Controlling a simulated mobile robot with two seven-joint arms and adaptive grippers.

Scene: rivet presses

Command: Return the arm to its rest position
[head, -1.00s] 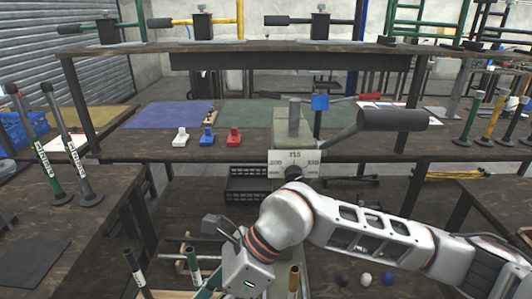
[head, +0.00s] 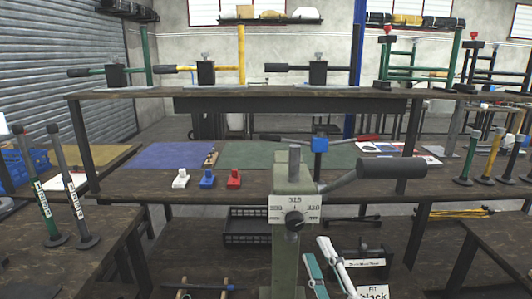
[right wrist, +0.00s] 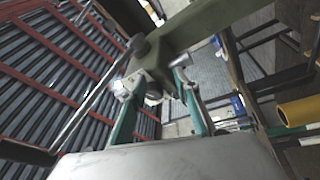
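An olive rivet press (head: 285,260) stands in the middle of the head view. It has a white dial plate (head: 294,209) with a dark knob and a lever with a thick black handle (head: 392,168) pointing right. In the right wrist view, the teal fingers with silvery tips of my right gripper (right wrist: 157,75) stand apart. An olive beam (right wrist: 205,28) and a lever lie beyond them; contact is unclear. My left gripper is out of view.
A workbench (head: 130,178) behind carries white (head: 180,178), blue (head: 207,178) and red (head: 233,178) small parts. A shelf (head: 150,95) above holds several presses. A black crate (head: 247,226) sits below. Upright handles (head: 70,185) stand left.

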